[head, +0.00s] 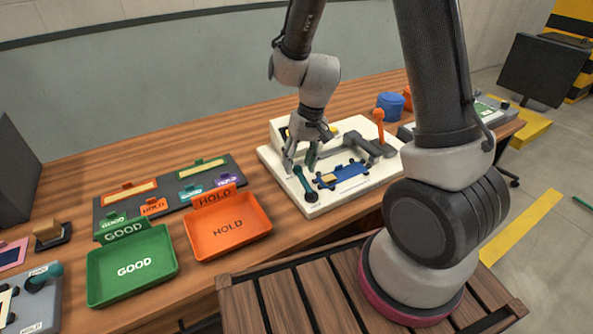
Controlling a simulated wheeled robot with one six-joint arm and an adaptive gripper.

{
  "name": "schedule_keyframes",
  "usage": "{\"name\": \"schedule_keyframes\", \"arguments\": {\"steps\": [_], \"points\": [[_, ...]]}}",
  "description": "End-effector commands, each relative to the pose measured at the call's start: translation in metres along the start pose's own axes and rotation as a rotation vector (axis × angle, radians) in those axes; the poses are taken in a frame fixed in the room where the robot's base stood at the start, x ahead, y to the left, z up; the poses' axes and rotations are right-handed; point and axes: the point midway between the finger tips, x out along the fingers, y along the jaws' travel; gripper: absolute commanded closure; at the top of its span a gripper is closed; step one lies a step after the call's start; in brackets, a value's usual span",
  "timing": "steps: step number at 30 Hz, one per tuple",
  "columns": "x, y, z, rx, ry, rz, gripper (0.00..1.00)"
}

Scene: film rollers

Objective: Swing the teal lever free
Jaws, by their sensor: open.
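The teal lever (303,180) stands at the front left of a white machine base (285,186), with a dark round pivot at its lower end. My gripper (301,167) is open and points down from above, its fingers around the upper end of the lever. I cannot tell whether a finger touches it. A blue plate (350,174) with a tan patch lies on the base just right of the lever. Grey roller parts (368,147) sit behind the plate. The fingers partly hide the lever's top.
An orange-knobbed lever (379,121) stands at the machine's back right, near a blue tub (390,104). A green GOOD tray (105,285) and an orange HOLD tray (205,248) stand left of the machine. A dark labelled board (170,200) lies behind them.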

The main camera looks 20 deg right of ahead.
Motion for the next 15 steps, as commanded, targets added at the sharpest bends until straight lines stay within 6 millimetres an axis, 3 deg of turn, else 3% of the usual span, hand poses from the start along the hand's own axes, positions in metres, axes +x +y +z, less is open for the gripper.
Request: {"name": "schedule_keyframes", "arguments": {"steps": [6, 15], "points": [[0.028, 0.000, 0.001, 0.000, -0.002, 0.001, 0.52], [0.033, 0.000, 0.001, -0.001, -0.001, 0.001, 0.52]]}}
